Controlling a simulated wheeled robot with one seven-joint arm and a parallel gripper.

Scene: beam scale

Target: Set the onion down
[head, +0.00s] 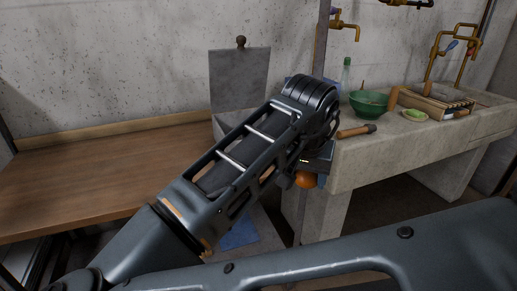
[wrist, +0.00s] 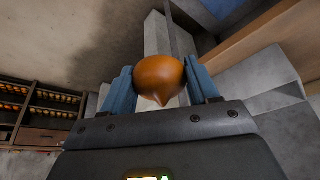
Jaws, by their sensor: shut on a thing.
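The orange-brown onion (wrist: 160,78) sits between the two blue fingers of my gripper (wrist: 162,88) in the wrist view, with a finger against each side. My gripper is shut on it. In the head view the onion (head: 306,180) hangs under my wrist, in front of the left end of the stone counter and above floor level. It is clear of any surface that I can see. My arm hides part of what lies behind it.
A wooden table (head: 95,178) on the left has a bare top. A grey bin with a raised lid (head: 240,80) stands behind my arm. The stone counter (head: 420,147) on the right holds a green bowl (head: 369,104), a bottle (head: 346,76), a small dish (head: 414,115) and a wooden-handled tool (head: 356,131).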

